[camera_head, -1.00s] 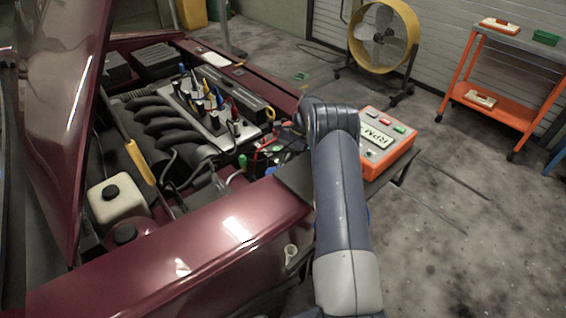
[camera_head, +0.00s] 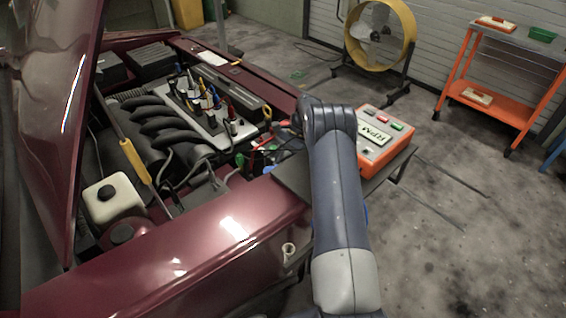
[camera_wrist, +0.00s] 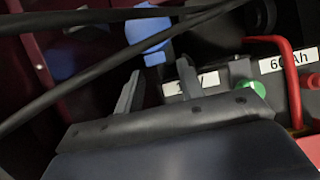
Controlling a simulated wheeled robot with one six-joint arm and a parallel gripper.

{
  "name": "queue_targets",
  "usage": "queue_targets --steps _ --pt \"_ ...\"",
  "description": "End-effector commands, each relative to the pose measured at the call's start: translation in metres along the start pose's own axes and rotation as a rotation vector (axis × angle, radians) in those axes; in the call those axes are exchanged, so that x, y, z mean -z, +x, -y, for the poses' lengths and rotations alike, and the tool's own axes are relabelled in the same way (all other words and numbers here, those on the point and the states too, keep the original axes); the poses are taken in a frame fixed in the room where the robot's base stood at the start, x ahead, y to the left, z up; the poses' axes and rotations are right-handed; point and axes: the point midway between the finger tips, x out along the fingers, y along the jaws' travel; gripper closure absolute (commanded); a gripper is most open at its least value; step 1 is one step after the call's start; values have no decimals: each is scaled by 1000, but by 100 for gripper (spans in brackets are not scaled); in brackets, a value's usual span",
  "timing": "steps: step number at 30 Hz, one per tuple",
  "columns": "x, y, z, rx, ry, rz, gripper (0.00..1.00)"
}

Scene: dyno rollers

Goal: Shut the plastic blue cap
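The blue cap (camera_wrist: 148,36) shows at the top of the wrist view, beyond my fingertips and partly crossed by dark cables. A second blue piece (camera_wrist: 65,66) is to its left; I cannot tell whether it belongs to the same cap. In the head view a small blue patch (camera_head: 268,168) shows by the front edge of the engine bay. My gripper (camera_wrist: 160,86) has its two fingers apart with nothing held between them. The fingertips point toward the cap and look apart from it. In the head view my arm hides most of the gripper.
A battery (camera_wrist: 228,78) with a green round knob (camera_wrist: 250,92) and a red cable (camera_wrist: 285,60) is close right of my fingers. Black cables (camera_wrist: 60,90) cross in front. The orange RPM box (camera_head: 372,152) stands right of my arm. The car hood (camera_head: 60,110) is raised at left.

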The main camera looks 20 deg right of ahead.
Motion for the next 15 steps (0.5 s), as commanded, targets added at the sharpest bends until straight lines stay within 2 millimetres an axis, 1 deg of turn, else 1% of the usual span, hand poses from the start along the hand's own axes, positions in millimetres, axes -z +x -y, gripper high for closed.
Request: queue_targets --steps 10,13,15 --pt "-1 -4 1 2 -2 0 58" --pt "0 -14 1 4 -2 -1 58" --pt "0 -26 1 5 -3 -2 58"
